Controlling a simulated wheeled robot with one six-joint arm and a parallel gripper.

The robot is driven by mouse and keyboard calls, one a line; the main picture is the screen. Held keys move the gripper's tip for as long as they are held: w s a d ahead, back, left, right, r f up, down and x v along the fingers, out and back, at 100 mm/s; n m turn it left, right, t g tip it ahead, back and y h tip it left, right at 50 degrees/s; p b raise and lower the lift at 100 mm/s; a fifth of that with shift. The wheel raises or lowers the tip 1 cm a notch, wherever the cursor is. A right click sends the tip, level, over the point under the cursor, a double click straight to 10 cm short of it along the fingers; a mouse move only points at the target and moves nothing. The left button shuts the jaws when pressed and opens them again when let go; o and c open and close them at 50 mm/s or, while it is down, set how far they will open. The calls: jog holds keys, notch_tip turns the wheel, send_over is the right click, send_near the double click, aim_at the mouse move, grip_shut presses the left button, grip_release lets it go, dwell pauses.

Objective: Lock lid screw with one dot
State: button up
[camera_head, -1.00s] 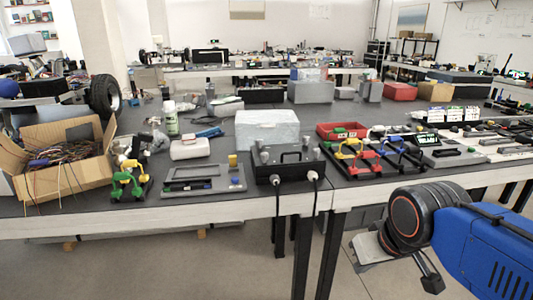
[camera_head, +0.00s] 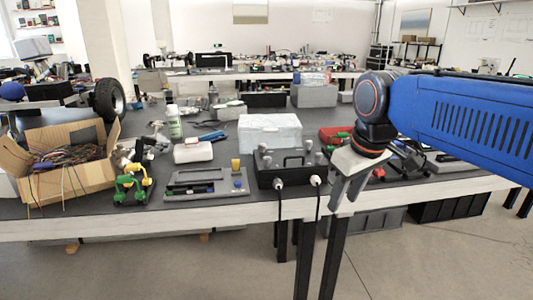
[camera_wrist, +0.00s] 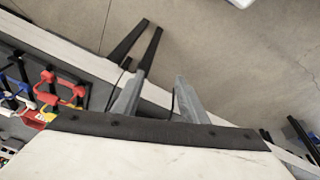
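A black box (camera_head: 283,180) with a handle (camera_head: 294,160) on its lid stands near the table's front edge. Grey knob-like screws show near the lid's corners, such as a front left one (camera_head: 267,161) and a front right one (camera_head: 319,158). Any dots on them are too small to tell. My gripper (camera_head: 343,200) hangs to the right of the box, in front of the table edge, with its fingers pointing down. In the wrist view my gripper (camera_wrist: 158,88) shows two grey fingers apart with nothing between them. The black box is not clearly seen there.
Two cable plugs (camera_head: 279,183) stick out of the box front. A grey tray (camera_head: 205,186) and green-yellow clamps (camera_head: 131,186) lie to the left. A translucent container (camera_head: 270,133) stands behind.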

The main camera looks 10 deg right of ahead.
jog(key=w+a+r+n+g, duration=0.2)
jog(key=w+a+r+n, duration=0.35)
jog(key=w+r, duration=0.7)
notch_tip(320, 180, up, 5)
jog(key=n+g, duration=0.1)
jog(key=n, duration=0.4)
send_over(267, 157)
notch_tip(267, 157, down, 17)
jog(key=shift+a+f, duration=0.1)
grip_shut()
